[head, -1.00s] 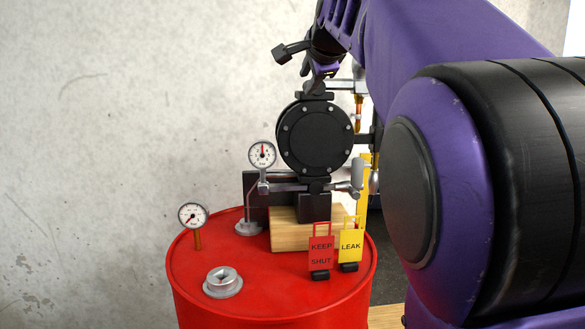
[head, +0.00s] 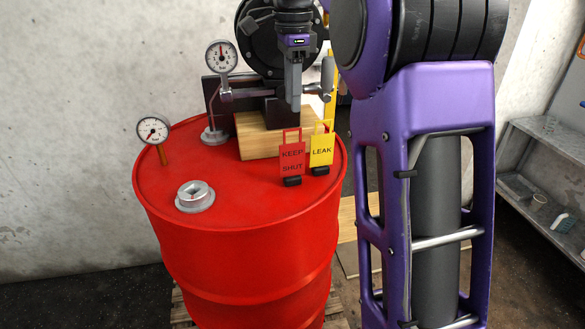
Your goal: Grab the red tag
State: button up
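The red tag (head: 292,159), lettered KEEP SHUT, stands upright in a small black base on the drum top near its right rim. It has a red loop handle on top. The yellow LEAK tag (head: 321,150) stands close to its right, slightly farther back. My gripper (head: 295,95) points down in front of the black pump, above the red tag and apart from it. The gripper is seen edge-on, so I cannot tell the gap between its fingers. Nothing shows held in it.
The red drum (head: 240,235) carries a wooden block (head: 255,138) behind the tags. Two gauges stand on it, one at the left (head: 153,130) and one farther back (head: 221,55). A grey bung (head: 195,196) sits at the front left. A grey shelf (head: 545,150) stands at the right.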

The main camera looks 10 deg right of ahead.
send_over(293, 144)
notch_tip(293, 144, down, 6)
jog(key=shift+w+f, duration=0.1)
jog(key=shift+f, duration=2.65)
grip_shut()
